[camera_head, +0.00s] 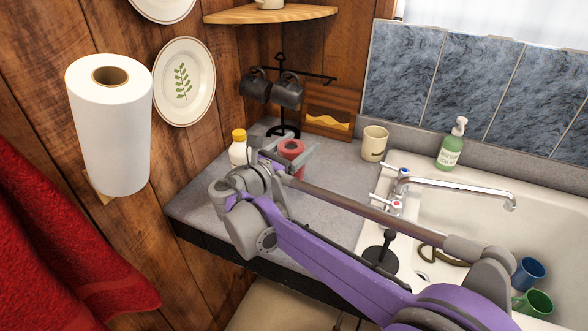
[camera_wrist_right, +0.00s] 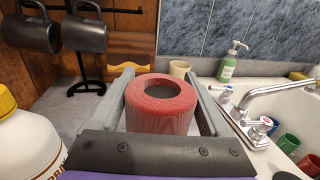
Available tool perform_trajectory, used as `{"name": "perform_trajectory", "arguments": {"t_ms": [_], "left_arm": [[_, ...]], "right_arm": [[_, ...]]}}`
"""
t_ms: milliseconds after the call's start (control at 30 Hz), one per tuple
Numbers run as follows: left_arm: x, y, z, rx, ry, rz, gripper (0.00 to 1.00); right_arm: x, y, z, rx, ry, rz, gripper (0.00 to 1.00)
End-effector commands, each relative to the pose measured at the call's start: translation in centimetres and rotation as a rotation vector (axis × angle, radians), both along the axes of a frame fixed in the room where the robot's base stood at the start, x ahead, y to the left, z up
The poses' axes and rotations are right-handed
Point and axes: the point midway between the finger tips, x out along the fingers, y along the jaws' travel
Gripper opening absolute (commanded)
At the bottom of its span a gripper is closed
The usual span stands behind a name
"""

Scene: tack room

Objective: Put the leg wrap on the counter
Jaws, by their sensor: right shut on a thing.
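The leg wrap (camera_wrist_right: 160,112) is a red roll with a hole through its middle. In the right wrist view it stands upright between the two fingers of my right gripper (camera_wrist_right: 160,105), which is shut on it. In the head view the leg wrap (camera_head: 291,149) shows beyond my right gripper (camera_head: 284,154), over the grey counter (camera_head: 325,178). I cannot tell whether its underside touches the counter. The counter (camera_wrist_right: 65,92) also shows in the right wrist view. My left gripper is not in view.
A white bottle with a yellow cap (camera_head: 238,150) stands close left of my right gripper. A mug rack (camera_head: 284,95) with dark mugs stands behind. A cream cup (camera_head: 374,143), a soap bottle (camera_head: 451,146) and the sink (camera_head: 480,222) are to the right. Bare counter lies between.

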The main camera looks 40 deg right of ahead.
Motion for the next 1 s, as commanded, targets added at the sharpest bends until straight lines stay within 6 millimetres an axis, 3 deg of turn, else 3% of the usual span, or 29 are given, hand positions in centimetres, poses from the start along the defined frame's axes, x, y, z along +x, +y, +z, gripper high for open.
{"name": "perform_trajectory", "arguments": {"t_ms": [300, 700, 1000], "left_arm": [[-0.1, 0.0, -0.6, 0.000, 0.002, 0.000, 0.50], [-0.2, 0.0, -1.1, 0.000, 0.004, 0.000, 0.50], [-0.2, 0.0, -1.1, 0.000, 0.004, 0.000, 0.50]], "right_arm": [[0.0, 0.0, -5.0, 0.000, 0.000, 0.000, 0.20], [0.0, 0.0, -9.6, 0.000, 0.000, 0.000, 0.20], [0.0, 0.0, -10.0, 0.000, 0.000, 0.000, 0.20]]}}
